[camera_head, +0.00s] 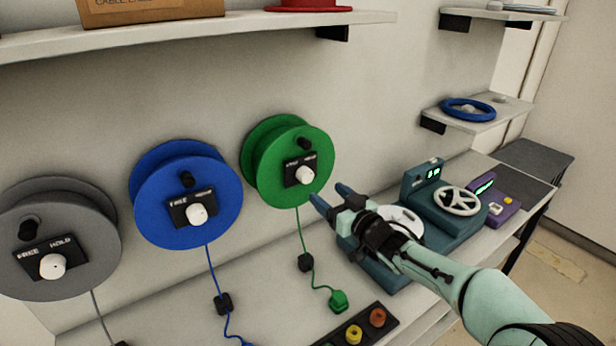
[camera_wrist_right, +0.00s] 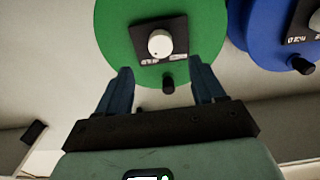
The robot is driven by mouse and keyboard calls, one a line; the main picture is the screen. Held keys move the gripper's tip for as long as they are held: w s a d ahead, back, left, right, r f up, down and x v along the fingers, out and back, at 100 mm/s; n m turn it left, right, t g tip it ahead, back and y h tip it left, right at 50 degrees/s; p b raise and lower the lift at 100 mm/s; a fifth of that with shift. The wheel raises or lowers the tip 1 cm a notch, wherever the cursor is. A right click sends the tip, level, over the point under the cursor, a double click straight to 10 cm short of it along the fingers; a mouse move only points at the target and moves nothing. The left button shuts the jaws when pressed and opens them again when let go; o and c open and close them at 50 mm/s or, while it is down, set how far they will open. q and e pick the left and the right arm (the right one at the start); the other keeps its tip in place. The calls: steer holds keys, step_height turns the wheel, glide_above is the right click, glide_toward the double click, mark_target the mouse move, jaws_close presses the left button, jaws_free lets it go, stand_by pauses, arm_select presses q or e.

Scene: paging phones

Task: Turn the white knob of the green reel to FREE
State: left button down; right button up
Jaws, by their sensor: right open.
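The green reel (camera_head: 289,161) is mounted on the wall to the right of the blue reel. Its white knob (camera_head: 305,175) sits on a black plate (camera_head: 299,161) with small lettering that I cannot read clearly. The knob also shows in the right wrist view (camera_wrist_right: 160,43), ahead of the fingertips. My right gripper (camera_head: 327,196) is in front of the green reel and to its lower right. Its two blue fingers (camera_wrist_right: 158,80) are apart with nothing between them, and the knob is not touched. My left gripper is not in view.
A blue reel (camera_head: 170,213) and a grey reel (camera_head: 90,232) hang to the left with similar knobs. A green cord (camera_head: 305,236) hangs from the green reel. An upper shelf (camera_head: 240,29) runs above the reels.

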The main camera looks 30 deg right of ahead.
mark_target(308, 179)
steer(key=w, duration=0.3)
steer(key=w+p, duration=0.1)
steer(key=w, duration=0.2)
steer(key=w+p, duration=0.1)
steer(key=w, duration=0.2)
steer(key=shift+a, duration=0.4)
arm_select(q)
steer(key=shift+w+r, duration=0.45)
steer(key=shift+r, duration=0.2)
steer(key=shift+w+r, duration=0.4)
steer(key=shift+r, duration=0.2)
arm_select(e)
steer(key=c, duration=1.1)
